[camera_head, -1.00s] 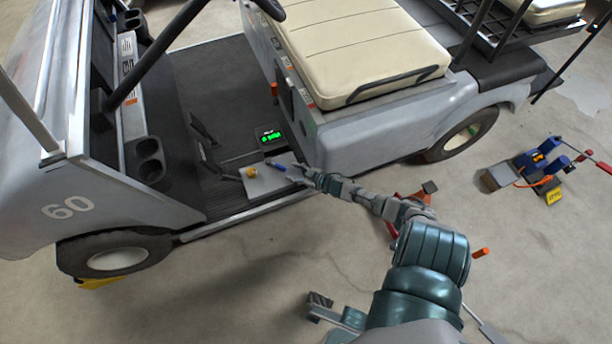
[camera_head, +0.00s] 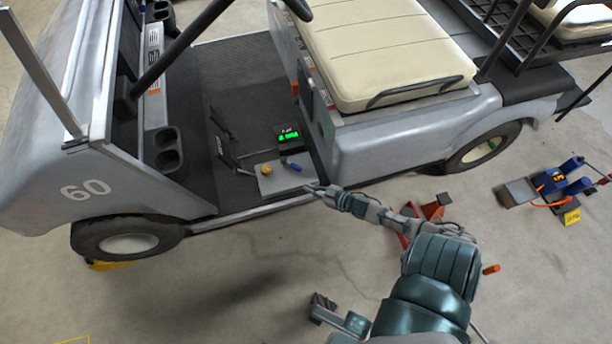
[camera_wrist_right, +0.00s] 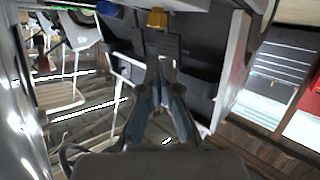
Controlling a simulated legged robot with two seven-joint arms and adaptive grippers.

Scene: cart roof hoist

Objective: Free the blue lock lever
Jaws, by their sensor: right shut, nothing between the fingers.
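The blue lock lever (camera_head: 295,167) is a short blue bar on a light grey plate (camera_head: 272,187) at the cart's floor edge. A yellow knob (camera_head: 266,169) stands on the plate to its left. My right gripper (camera_head: 310,188) is just right of the plate, a little apart from the lever. In the right wrist view its fingers (camera_wrist_right: 160,65) meet at the tips, with nothing between them. There the blue lever (camera_wrist_right: 107,8) and yellow knob (camera_wrist_right: 157,18) show at the top edge, beyond the fingertips.
A black box with a green lit display (camera_head: 288,137) sits behind the lever. Black pedals (camera_head: 222,145) are to the left. The cream seat (camera_head: 385,50) and grey side panel rise at right. A red jack (camera_head: 432,207) and a blue device (camera_head: 560,180) stand on the floor.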

